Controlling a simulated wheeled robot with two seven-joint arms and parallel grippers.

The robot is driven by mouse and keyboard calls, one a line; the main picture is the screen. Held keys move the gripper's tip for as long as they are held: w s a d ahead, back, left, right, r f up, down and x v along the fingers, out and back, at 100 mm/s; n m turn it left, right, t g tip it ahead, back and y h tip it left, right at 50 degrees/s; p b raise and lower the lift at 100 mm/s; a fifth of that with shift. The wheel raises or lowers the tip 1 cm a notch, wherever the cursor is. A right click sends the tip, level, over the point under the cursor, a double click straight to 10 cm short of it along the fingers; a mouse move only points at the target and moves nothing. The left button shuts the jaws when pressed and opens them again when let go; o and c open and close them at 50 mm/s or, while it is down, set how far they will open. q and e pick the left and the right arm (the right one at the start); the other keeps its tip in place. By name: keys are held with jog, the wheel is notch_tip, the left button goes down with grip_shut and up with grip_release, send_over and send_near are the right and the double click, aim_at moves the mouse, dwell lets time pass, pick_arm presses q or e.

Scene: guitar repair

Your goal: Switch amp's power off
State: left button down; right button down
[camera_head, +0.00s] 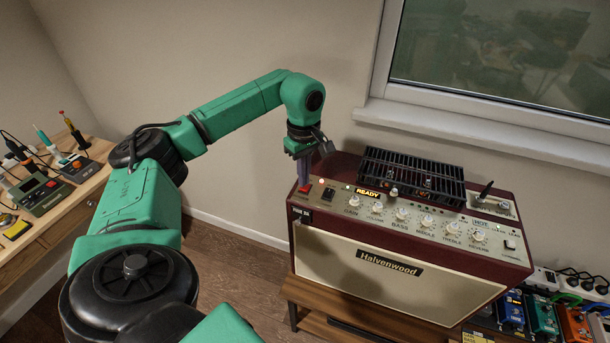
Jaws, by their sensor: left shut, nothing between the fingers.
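The amp (480,262) is a dark red box with a cream front labelled Halvenwood, standing on a low wooden stand. Its top panel has a red switch (304,189) at the left end, a black switch (328,194) beside it, and a row of white knobs. My left gripper (303,183) is shut and empty, pointing down directly over the red switch. Its fingertips are at or just above the switch; I cannot tell if they touch. My right gripper is not in view.
A window sill (480,122) is behind. A wooden bench (62,205) with tools is at the left. Several pedals (543,318) sit at the lower right. The floor between is clear.

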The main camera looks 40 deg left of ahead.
aim_at(304, 189)
pick_arm(q)
jog(key=shift+f+b, duration=0.7)
jog(key=shift+f, duration=0.3)
dwell(0.8)
notch_tip(304, 189, up, 7)
jog(key=p, duration=0.6)
dwell(0.4)
